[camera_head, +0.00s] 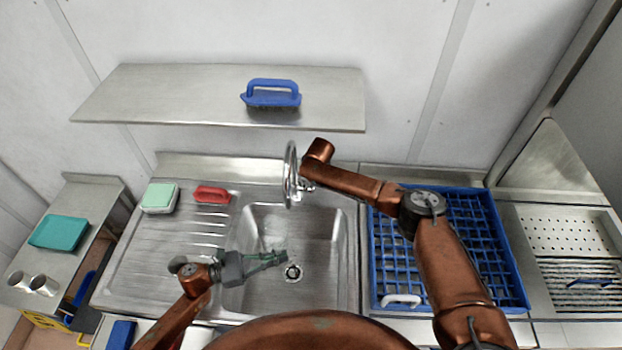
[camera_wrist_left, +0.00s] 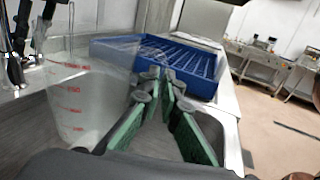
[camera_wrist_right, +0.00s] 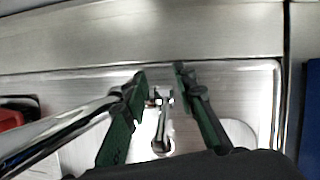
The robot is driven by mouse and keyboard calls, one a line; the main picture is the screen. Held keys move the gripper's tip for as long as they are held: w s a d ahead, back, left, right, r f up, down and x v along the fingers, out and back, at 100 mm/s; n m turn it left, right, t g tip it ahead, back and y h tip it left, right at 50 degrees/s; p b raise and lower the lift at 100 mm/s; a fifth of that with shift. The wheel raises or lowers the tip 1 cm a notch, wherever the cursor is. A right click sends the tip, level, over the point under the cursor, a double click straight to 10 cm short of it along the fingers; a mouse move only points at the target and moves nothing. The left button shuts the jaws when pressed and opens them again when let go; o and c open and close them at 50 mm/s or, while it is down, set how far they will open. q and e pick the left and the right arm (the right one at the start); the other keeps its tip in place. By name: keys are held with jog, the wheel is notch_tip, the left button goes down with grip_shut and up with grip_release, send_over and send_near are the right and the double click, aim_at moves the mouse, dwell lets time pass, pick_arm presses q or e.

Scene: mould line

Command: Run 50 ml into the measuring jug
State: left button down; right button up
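The clear measuring jug (camera_wrist_left: 78,105) with red scale marks fills the left of the left wrist view. In the head view it is only a faint clear outline over the sink basin (camera_head: 325,285). My left gripper (camera_head: 283,256) is over the basin, its fingertips close together at the jug's handle side, shut on it; the handle is hard to make out. The chrome tap (camera_head: 291,176) arches at the back of the sink. My right gripper (camera_wrist_right: 161,75) is open, its fingers apart on either side of a slim chrome lever (camera_wrist_right: 161,135). I see no water stream.
A blue rack (camera_head: 480,225) stands right of the sink. A red brush (camera_head: 212,194) and a green-topped sponge box (camera_head: 160,197) lie on the drainboard (camera_head: 165,250). A shelf (camera_head: 180,95) with a blue brush (camera_head: 271,93) hangs above.

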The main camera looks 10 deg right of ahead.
jog(key=shift+c, duration=0.3)
grip_shut()
jog(key=c, duration=0.6)
grip_release()
jog(key=o, duration=0.7)
jog(key=shift+c, duration=0.2)
jog(key=shift+v, duration=3.7)
